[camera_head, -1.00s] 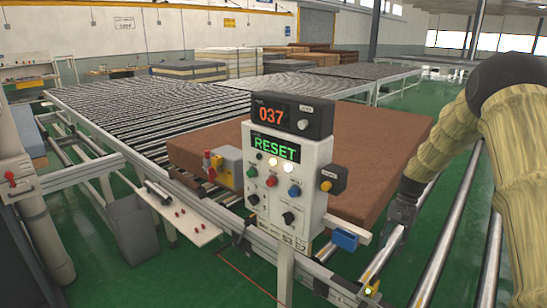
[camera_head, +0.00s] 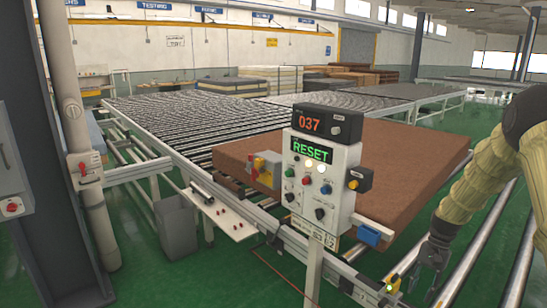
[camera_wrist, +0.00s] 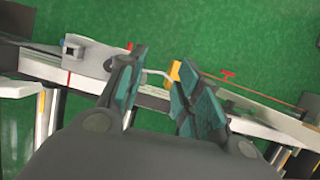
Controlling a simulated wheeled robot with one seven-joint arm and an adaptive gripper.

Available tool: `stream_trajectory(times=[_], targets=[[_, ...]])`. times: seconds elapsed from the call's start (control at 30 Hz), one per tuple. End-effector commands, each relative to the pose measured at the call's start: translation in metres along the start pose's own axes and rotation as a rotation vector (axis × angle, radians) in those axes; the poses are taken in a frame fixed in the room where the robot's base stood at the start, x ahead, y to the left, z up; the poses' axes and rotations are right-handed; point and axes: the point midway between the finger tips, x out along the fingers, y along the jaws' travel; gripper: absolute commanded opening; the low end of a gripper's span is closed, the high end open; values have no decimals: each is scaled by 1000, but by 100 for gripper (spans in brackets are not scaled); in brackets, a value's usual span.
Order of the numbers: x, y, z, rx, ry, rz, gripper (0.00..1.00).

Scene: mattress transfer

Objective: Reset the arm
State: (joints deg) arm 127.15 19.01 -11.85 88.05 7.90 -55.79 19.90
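My gripper (camera_head: 432,256) hangs at the end of my yellow-sleeved arm (camera_head: 478,195), at the right of the head view. It is right of the control box and over the rollers by the conveyor's front edge. In the wrist view my gripper (camera_wrist: 158,88) points down with its two dark, teal-padded fingers apart and nothing between them. The white control box (camera_head: 320,185) stands upright on a post, with a green RESET display (camera_head: 310,150) and a red 037 counter (camera_head: 311,124) on top. The gripper is apart from the box.
A brown mattress (camera_head: 395,165) lies on the conveyor behind the control box. The roller conveyor (camera_head: 190,125) stretches back left. A grey bin (camera_head: 176,228) stands below its front edge. A dark column (camera_head: 75,150) stands at the left. Green floor (camera_head: 215,280) is clear in front.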

Motion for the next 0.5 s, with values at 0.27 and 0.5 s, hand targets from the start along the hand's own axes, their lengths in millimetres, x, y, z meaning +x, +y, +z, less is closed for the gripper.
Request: stream_trajectory(times=[0.27,0.5], targets=[[75,4,14,-59,49,36,34],[182,17,50,-174,122,88,34]])
